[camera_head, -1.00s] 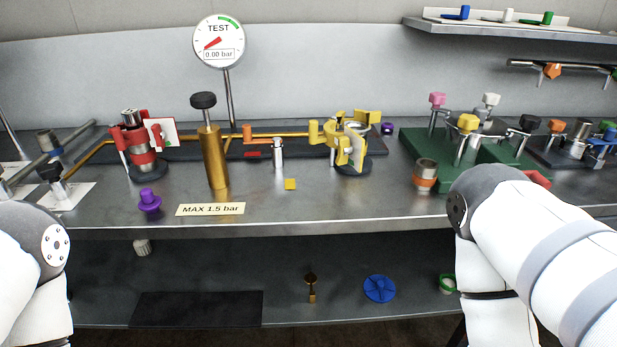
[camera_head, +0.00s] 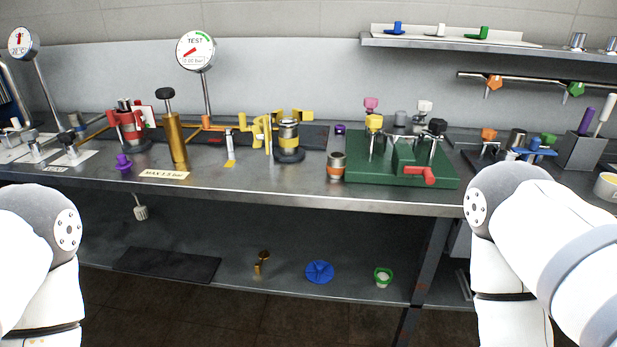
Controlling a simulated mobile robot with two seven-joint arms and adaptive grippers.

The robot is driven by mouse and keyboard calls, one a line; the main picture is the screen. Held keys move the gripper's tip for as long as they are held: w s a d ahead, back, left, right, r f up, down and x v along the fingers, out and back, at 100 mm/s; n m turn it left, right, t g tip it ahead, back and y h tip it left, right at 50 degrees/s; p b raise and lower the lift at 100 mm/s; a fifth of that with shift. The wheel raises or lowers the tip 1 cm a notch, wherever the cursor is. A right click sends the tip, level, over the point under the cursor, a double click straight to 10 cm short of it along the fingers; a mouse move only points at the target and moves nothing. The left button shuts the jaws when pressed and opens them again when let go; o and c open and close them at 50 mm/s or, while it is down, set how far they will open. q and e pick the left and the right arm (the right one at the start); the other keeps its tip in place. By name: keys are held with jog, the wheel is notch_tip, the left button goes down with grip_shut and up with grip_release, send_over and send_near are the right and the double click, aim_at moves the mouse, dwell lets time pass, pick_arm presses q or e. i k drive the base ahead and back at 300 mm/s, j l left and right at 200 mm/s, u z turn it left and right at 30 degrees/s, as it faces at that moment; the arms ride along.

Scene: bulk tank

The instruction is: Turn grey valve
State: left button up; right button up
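A grey knob (camera_head: 401,118) stands at the back of a green block (camera_head: 360,174) on the bench, right of the middle. I cannot tell for certain that it is the grey valve. Around it on the block are pink (camera_head: 371,104), white (camera_head: 424,106), yellow (camera_head: 374,122) and black (camera_head: 438,126) knobs on metal stems. A red lever (camera_head: 421,176) is at the block's front right. Only the bent white upper parts of my two arms show, at the lower left and lower right. Neither gripper is in view.
Left of the block are an orange-banded metal cylinder (camera_head: 336,167), a yellow clamp assembly (camera_head: 289,140), a brass pump (camera_head: 175,138) and a red clamp assembly (camera_head: 128,125). A TEST gauge (camera_head: 196,51) stands behind. The lower shelf holds a blue disc (camera_head: 319,271). The bench's front strip is mostly clear.

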aim_at(30, 136)
jog(key=k+l+u, duration=0.1)
jog(key=l, duration=0.3)
jog(key=k+u, duration=0.1)
jog(key=u, duration=1.2)
jog(key=z, duration=1.3)
jog(key=u, duration=1.25)
